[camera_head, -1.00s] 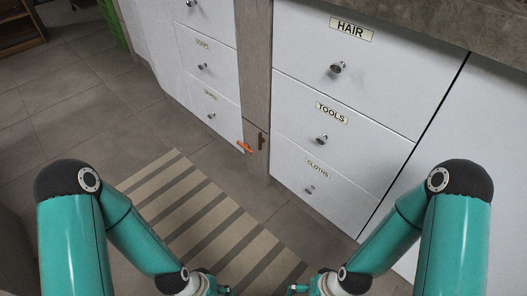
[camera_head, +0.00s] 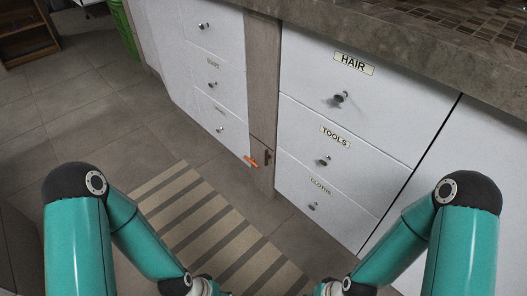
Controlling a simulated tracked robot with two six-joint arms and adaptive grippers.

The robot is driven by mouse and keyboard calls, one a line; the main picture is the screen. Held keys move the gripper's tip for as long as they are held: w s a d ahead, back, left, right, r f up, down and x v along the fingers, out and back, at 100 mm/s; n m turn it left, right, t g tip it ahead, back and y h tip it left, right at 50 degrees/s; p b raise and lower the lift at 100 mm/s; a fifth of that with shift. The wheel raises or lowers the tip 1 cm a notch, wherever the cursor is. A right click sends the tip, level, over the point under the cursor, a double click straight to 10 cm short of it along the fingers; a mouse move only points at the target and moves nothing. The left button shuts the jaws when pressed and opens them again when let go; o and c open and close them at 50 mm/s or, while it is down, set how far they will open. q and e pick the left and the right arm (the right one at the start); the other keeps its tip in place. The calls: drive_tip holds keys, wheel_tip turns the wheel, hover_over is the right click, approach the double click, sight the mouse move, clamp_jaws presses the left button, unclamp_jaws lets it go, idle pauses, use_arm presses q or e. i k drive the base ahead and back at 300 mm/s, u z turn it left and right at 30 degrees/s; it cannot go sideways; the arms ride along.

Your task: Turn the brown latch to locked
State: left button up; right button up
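The brown latch (camera_head: 267,157) is a small dark upright handle on the narrow wood-coloured panel between the two drawer stacks, low down. An orange handle (camera_head: 251,161) sticks out just left of it, apart from it. Whether either is locked cannot be told at this size. My two arms come in from the lower left and lower right and run off the bottom edge at the wrists. My grippers are below the frame, well short of the latch. Nothing touches the latch.
White drawers labelled HAIR, TOOLS and CLOTHS (camera_head: 322,186) stand right of the panel, with another stack (camera_head: 215,85) to the left. A stone countertop (camera_head: 420,45) overhangs at the upper right. A striped rug (camera_head: 205,225) lies flat on the tiled floor before the panel.

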sight(267, 156)
drive_tip(key=k, duration=1)
drive_tip(key=u, duration=0.85)
drive_tip(key=i, duration=1.15)
drive_tip(key=z, duration=0.1)
